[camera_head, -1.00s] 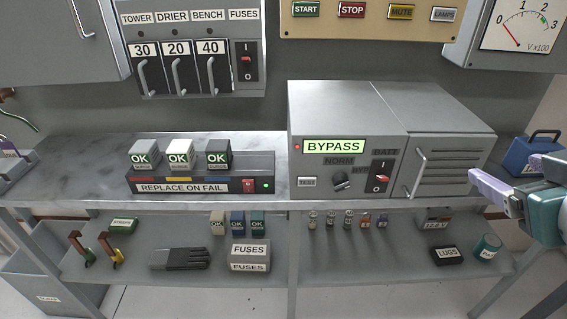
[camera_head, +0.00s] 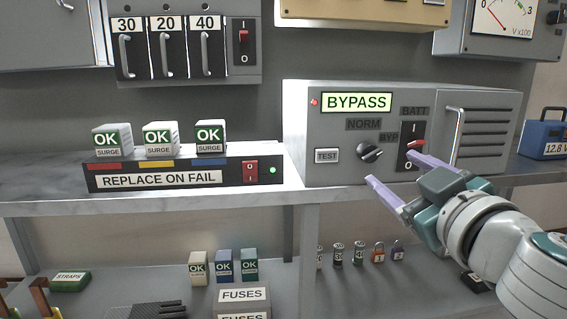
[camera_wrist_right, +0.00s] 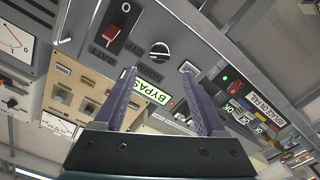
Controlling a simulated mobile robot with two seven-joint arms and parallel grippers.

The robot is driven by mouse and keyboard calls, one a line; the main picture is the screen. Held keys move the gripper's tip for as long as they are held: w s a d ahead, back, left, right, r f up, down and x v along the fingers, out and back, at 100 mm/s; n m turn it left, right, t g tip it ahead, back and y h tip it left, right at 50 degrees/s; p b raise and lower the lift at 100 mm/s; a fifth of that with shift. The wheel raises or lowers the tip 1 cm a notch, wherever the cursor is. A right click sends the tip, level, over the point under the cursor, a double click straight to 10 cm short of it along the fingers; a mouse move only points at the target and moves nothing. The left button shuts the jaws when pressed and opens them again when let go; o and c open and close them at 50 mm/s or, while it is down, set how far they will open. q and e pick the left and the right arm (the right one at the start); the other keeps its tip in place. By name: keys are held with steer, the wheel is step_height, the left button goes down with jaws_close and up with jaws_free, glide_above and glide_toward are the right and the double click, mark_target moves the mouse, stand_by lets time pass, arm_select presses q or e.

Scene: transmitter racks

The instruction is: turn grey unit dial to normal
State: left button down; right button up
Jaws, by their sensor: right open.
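The grey unit (camera_head: 340,135) stands on the bench with a lit display (camera_head: 356,102) reading BYPASS. Its black dial (camera_head: 369,153) sits below the display, amid the labels NORM, BYP and BATT. The dial's pale mark seems to point up and right, toward BYP. My right gripper (camera_head: 396,168) is open and empty, just in front of the unit, below and to the right of the dial, not touching it. In the right wrist view the dial (camera_wrist_right: 160,52) shows beyond the open fingers (camera_wrist_right: 158,90). My left gripper is not in view.
A red-and-black rocker switch (camera_head: 412,146) is right of the dial, close to my fingers. A TEST button (camera_head: 327,156) is left of it. A vent door with a handle (camera_head: 455,138) is at the right. A surge strip (camera_head: 185,173) with three OK blocks stands left.

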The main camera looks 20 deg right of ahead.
mark_target(373, 155)
steer(key=b+x, duration=0.1)
steer(key=x, duration=0.7)
steer(key=shift+d, duration=0.15)
jaws_close()
stand_by(0.3)
